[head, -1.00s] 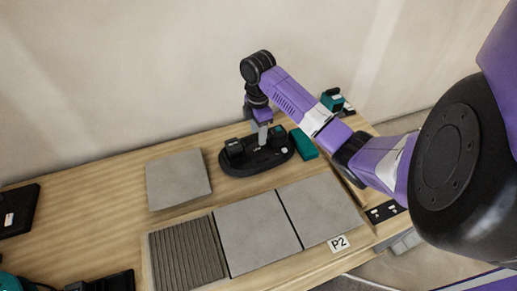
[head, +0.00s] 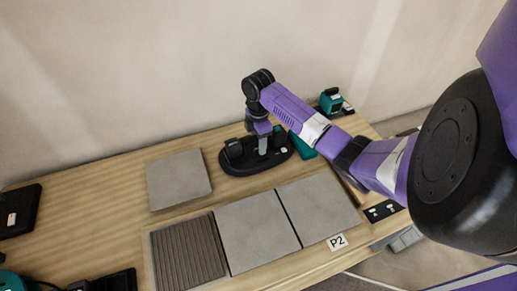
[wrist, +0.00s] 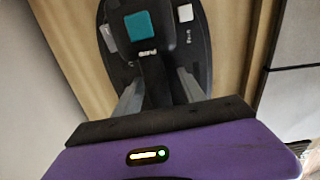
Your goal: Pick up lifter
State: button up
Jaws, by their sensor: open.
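The lifter appears to be the black device (head: 236,150) with raised parts on a black oval base (head: 240,171), on the wooden table near the wall. In the wrist view the lifter's dark body (wrist: 158,62) has a teal square patch, and a dark narrow part runs down between my fingers. My gripper (head: 263,147) points down over the oval base. In the wrist view my gripper (wrist: 160,80) is open, one finger on each side of the dark part. I cannot tell whether the fingers touch it.
A loose grey tile (head: 178,180) lies left of the oval base. Two grey tiles (head: 256,233) and a ribbed panel (head: 187,253) lie in front, beside a P2 label (head: 337,242). A teal block (head: 303,143) is close on the right. A teal device (head: 331,102) stands behind.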

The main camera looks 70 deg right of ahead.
jog(key=shift+f, duration=0.15)
grip_shut()
dwell(0.4)
